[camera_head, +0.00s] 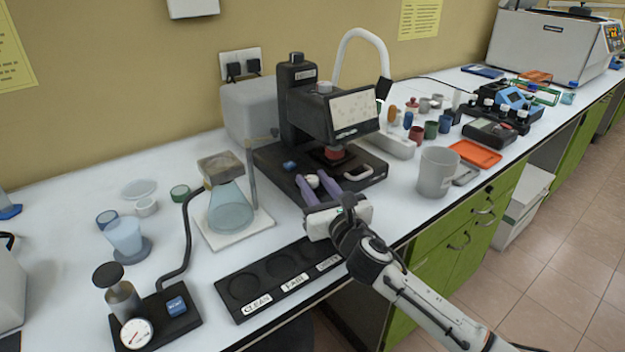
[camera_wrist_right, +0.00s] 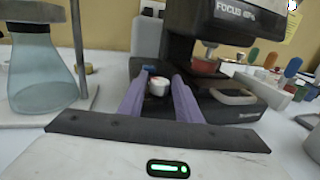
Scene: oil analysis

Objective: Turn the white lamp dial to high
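The white lamp dial (camera_head: 312,181) sits at the front of the black microscope's (camera_head: 298,110) base. My right gripper (camera_head: 311,180) reaches in from the front with its two purple fingers apart, one on either side of the dial. In the right wrist view the dial (camera_wrist_right: 158,86) shows as a small round white knob between the fingertips (camera_wrist_right: 161,84). Narrow gaps seem to separate it from the fingers, so the gripper looks open. A reddish mark shows on the dial, but its setting is too small to read. My left gripper is not in view.
A blue button (camera_head: 289,165) and a pale loop handle (camera_head: 358,174) flank the dial. A flask (camera_head: 230,212) on a stand is to the left, a grey beaker (camera_head: 436,172) to the right. A black labelled tray (camera_head: 262,309) lies near the front edge.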

